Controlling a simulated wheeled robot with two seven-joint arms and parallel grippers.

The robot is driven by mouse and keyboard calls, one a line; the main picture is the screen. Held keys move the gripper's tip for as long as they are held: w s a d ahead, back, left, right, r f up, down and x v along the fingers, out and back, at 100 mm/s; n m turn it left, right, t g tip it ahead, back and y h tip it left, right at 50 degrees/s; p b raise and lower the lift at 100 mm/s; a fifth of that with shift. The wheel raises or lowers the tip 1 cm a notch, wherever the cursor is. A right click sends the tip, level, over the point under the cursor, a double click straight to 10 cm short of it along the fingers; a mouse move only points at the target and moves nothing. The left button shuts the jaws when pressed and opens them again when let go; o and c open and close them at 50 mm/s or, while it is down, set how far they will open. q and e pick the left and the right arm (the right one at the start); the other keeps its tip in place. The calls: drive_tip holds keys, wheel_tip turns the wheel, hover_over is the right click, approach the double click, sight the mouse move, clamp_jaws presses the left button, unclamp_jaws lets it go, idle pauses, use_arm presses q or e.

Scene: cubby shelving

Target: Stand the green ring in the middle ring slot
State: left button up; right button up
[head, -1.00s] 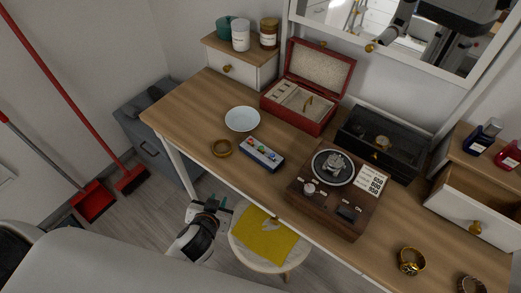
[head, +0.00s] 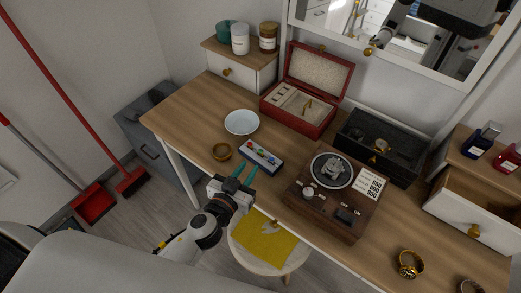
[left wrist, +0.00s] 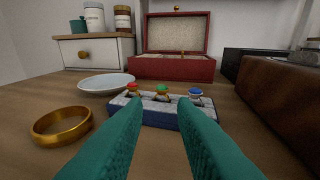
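A small blue and white ring tray (head: 259,163) lies on the wooden desk near its front edge. In the left wrist view the tray (left wrist: 158,118) bears a green ring (left wrist: 162,91) in the middle, between a red-topped ring (left wrist: 133,90) and a blue-topped ring (left wrist: 195,93). Whether these stand or lie is too small to tell. My left gripper (head: 244,173) is open and empty, with its teal fingers pointing at the tray's front side. The open red jewellery box (head: 315,127) stands behind, with small compartments at its left. My right gripper is not in view.
A gold bangle (head: 222,152) and a white dish (head: 241,122) lie left of the tray. A brown box with a round dial (head: 325,216) stands to the right, close to the tray. A dark glass-topped case (head: 402,166) stands behind it. A stool (head: 240,255) is below the desk edge.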

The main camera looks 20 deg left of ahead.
sight(260, 153)
use_arm(q)
drive_tip(key=x, duration=0.3)
drive_tip(key=shift+w, duration=0.15)
drive_tip(key=p+x, duration=0.2)
drive_tip(key=x, duration=0.3)
drive_tip(key=shift+w+d+r, duration=0.1)
drive_tip(key=shift+d, duration=0.05)
clamp_jaws()
